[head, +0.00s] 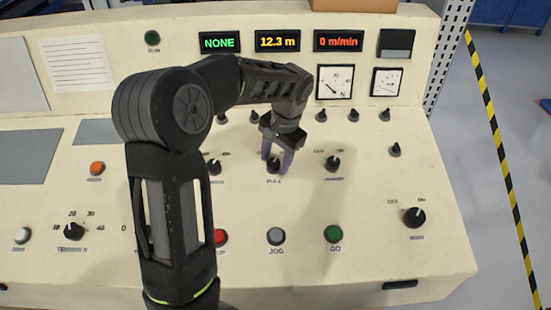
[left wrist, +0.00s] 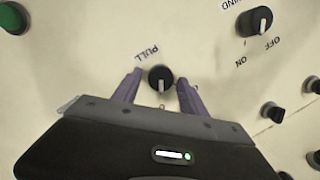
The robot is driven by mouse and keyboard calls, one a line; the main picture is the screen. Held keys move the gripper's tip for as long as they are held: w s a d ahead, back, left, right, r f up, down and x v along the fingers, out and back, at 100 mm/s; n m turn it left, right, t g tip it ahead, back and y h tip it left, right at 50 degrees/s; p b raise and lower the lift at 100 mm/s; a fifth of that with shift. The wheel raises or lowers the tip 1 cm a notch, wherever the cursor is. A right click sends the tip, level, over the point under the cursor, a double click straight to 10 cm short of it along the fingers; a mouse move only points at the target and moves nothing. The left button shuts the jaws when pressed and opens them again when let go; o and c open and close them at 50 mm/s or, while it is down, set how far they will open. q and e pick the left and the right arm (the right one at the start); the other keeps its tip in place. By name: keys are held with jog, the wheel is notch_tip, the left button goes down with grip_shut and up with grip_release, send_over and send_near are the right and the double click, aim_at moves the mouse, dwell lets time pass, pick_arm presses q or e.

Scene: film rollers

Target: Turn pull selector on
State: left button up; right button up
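The pull selector (head: 273,166) is a small black knob on the cream control panel, with the label PULL beside it. In the left wrist view the knob (left wrist: 161,79) sits between the two purple fingers, with a visible gap on each side. Its light pointer mark points toward the gripper body in that view. My left gripper (head: 277,160) is open around the knob, its fingertips close to the panel. The fingers hide part of the knob's surroundings in the head view. My right gripper is not in view.
Similar black selectors stand left (head: 214,167) and right (head: 332,163) of the pull selector. Small black knobs line the row above. A red button (head: 220,237), a grey JOG button (head: 276,235) and a green GO button (head: 333,233) lie below. Displays (head: 277,41) are on the upright back panel.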

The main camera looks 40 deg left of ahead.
pick_arm(q)
jog(key=shift+o, duration=0.3)
jog(key=shift+r, duration=0.1)
jog(key=r, duration=0.2)
jog(key=d+r, duration=0.1)
jog(key=r, duration=0.4)
jog(key=shift+w+d+r+b, duration=0.1)
jog(key=shift+d+r+b, duration=0.05)
jog(key=shift+r+b, duration=0.15)
jog(key=shift+f, duration=0.1)
